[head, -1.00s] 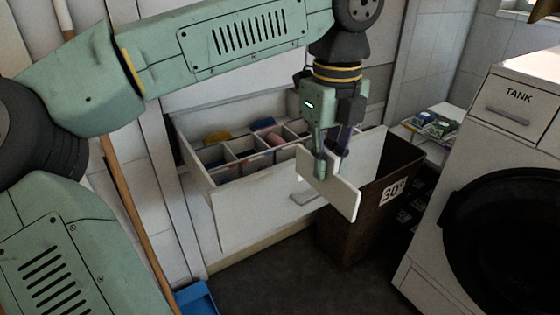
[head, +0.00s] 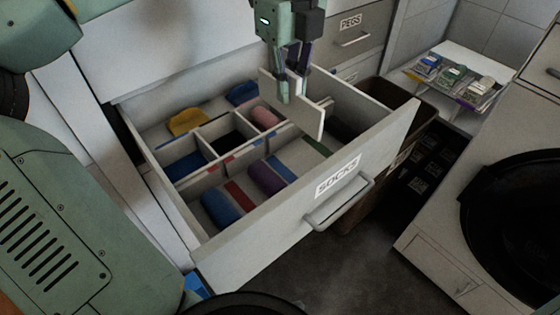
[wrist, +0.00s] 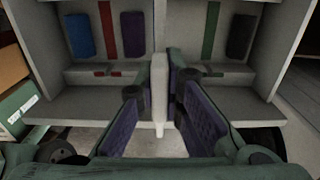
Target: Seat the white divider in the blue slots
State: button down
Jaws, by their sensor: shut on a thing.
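My gripper (head: 290,90) is shut on the white divider (head: 312,122), which hangs upright above the right part of the open socks drawer (head: 215,255). The wrist view shows the divider (wrist: 159,80) edge-on between the purple finger pads. On the drawer floor, a blue strip (head: 285,168) lies between a red strip (head: 240,195) and a green strip (head: 316,147). In the wrist view, the red strip (wrist: 106,28) is left of the divider and the green strip (wrist: 210,30) right of it. The divider and fingers hide most of the blue marking there.
Rolled socks lie in the drawer, among them a yellow one (head: 188,121), a pink one (head: 265,117) and a purple one (head: 266,178). White partitions divide the back compartments. A dark basket (head: 384,92) stands beside the drawer, and a washing machine (head: 440,255) is at right.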

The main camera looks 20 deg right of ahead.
aim_at(291, 90)
jog(key=shift+s+f+b, duration=0.2)
jog(key=shift+f+b, duration=0.4)
jog(key=shift+f, duration=3.2)
jog(key=shift+s+f+b, duration=0.2)
jog(key=shift+f+b, duration=0.4)
jog(key=shift+f, duration=3.2)
jog(key=shift+f, duration=0.15)
jog(key=c, duration=1.7)
grip_release()
notch_tip(291, 90, up, 12)
jog(key=shift+r+p, duration=0.2)
jog(key=shift+p, duration=0.15)
